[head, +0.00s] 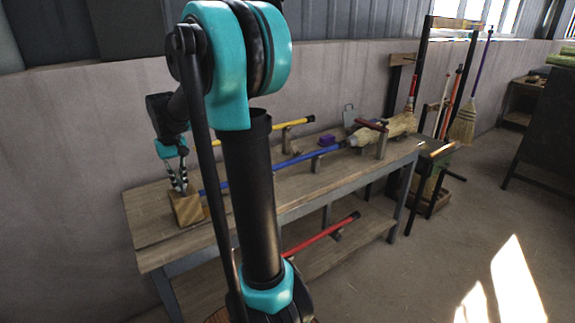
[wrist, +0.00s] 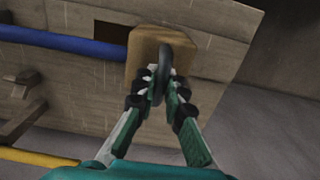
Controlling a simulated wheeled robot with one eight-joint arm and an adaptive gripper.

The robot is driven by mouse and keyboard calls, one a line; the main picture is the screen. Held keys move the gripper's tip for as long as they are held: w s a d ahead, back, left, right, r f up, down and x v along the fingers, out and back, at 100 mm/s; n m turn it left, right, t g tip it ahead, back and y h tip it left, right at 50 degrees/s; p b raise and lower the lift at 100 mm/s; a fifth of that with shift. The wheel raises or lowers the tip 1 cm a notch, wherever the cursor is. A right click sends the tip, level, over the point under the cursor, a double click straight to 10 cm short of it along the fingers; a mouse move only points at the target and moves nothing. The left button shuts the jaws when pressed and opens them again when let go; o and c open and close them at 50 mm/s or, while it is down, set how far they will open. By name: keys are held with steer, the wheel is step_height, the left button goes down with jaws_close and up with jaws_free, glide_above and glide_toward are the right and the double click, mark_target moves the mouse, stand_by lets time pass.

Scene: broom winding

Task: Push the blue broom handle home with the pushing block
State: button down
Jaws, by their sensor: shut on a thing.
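The wooden pushing block (head: 187,209) is near the left end of the bench, and my gripper (head: 181,190) is shut on the top of it. In the wrist view the block (wrist: 145,66) is between my gripper's fingertips (wrist: 163,72), with a dark rounded grip part at the jaws. The blue broom handle (head: 292,160) lies along the bench, its left end by the block and its right end at the straw broom head (head: 376,131). In the wrist view the handle (wrist: 70,43) reaches the block's edge; whether they touch is unclear. My arm hides part of the handle.
A red handle (head: 322,234) lies on the lower shelf. Finished brooms (head: 464,122) hang at the right. A dark slot (wrist: 112,26) shows in the bench top.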

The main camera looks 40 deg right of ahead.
steer(key=shift+d, duration=0.9)
steer(key=c, duration=1)
jaws_free()
steer(key=shift+o, duration=0.2)
step_height(320, 180, up, 10)
stand_by(0.5)
stand_by(0.4)
